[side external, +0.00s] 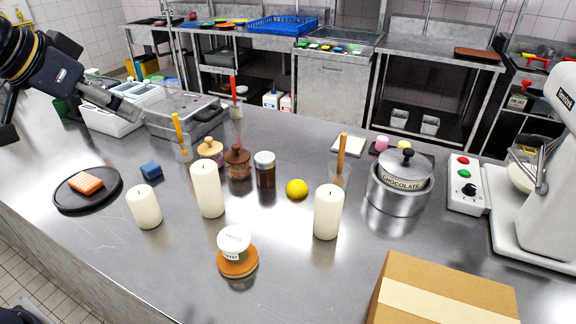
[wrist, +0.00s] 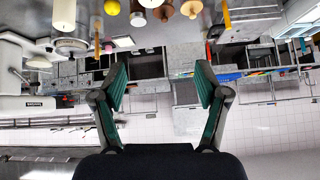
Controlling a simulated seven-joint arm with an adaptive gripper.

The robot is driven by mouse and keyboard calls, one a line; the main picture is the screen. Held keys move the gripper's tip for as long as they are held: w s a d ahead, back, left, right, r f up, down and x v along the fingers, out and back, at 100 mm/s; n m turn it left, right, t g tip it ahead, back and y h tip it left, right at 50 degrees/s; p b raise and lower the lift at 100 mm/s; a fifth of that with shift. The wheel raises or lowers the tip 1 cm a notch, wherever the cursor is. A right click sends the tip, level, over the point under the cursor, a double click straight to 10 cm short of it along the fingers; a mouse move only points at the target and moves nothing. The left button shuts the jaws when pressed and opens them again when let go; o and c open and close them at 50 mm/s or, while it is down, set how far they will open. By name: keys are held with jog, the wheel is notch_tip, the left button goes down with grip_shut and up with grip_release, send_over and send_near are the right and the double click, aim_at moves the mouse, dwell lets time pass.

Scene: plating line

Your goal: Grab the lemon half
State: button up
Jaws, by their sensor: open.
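A small yellow lemon piece (side external: 296,189) sits on the steel counter in the side view, between a dark jar (side external: 265,170) and a white candle (side external: 328,212). It looks rounded, and I cannot make out a cut face. In the wrist view the lemon (wrist: 112,7) shows at the top edge, left of centre. My gripper (side external: 128,110) is at the upper left of the side view, above the counter and far from the lemon. In the wrist view my gripper (wrist: 160,82) has its two fingers wide apart, with nothing between them.
White candles (side external: 207,190) and a lidded cup on an orange coaster (side external: 238,268) stand in front. Wooden-lidded jars (side external: 238,162) stand left of the lemon. A chocolate pot (side external: 400,187) is right, a cardboard box (side external: 440,295) front right. Counter directly in front of the lemon is clear.

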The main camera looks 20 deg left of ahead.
jog(key=w+d+m, duration=0.1)
jog(key=w+d, duration=0.3)
jog(key=w, duration=0.6)
jog(key=m+g+h, duration=0.2)
jog(key=g, duration=0.1)
send_over(295, 185)
jog(key=s, duration=0.2)
jog(key=f, duration=2.6)
jog(key=shift+a+f, duration=0.35)
jog(key=shift+s+a+x, duration=0.1)
jog(key=shift+x, duration=1.4)
jog(key=shift+s+a+x, duration=0.15)
jog(key=shift+x, duration=1.3)
jog(key=shift+f, duration=0.1)
jog(key=c, duration=1)
